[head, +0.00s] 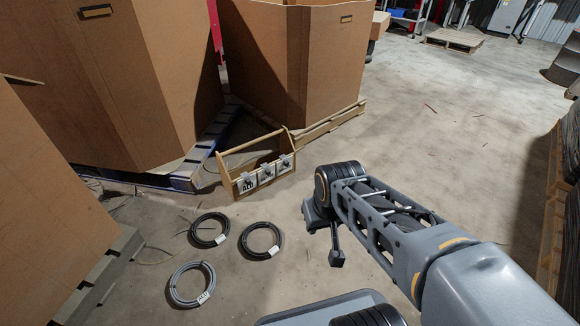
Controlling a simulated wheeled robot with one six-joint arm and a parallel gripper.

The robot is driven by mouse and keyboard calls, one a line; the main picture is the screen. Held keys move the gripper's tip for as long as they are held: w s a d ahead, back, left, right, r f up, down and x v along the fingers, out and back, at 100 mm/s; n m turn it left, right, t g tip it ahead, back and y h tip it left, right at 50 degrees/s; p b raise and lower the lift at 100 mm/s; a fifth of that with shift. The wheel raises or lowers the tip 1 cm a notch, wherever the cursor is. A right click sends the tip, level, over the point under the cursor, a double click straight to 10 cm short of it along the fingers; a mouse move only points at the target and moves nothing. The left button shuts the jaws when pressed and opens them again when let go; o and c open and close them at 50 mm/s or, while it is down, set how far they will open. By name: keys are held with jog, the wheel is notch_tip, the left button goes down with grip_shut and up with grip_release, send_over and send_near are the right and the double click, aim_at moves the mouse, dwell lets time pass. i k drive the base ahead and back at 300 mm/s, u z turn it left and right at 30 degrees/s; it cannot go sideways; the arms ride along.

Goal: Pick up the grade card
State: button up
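Three small pale cards with dark marks hang under clips on the front of an open wooden tote (229,183): a left card (246,185), a middle card (266,174) and a right card (285,164). Their print is too small to read, so I cannot tell which is the grade card. My gripper (326,238) is to the right of the tote and nearer to me, apart from the cards. It is seen partly from behind, and its finger gap is not clear. I see nothing held in it.
Two black cable coils (194,238) (245,246) and a grey coil (176,293), each with a white tag, lie on the floor. Large cardboard boxes (290,65) on pallets stand behind and left of the tote. Open floor (430,110) lies to the right.

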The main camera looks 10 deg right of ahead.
aim_at(284, 166)
jog(key=z, duration=0.8)
jog(key=k, duration=1.05)
jog(key=z, duration=0.75)
jog(key=i, duration=2.35)
jog(key=u, duration=1.05)
jog(key=i, duration=1.05)
jog(key=u, duration=1.8)
jog(key=i, duration=0.7)
jog(key=u, duration=0.65)
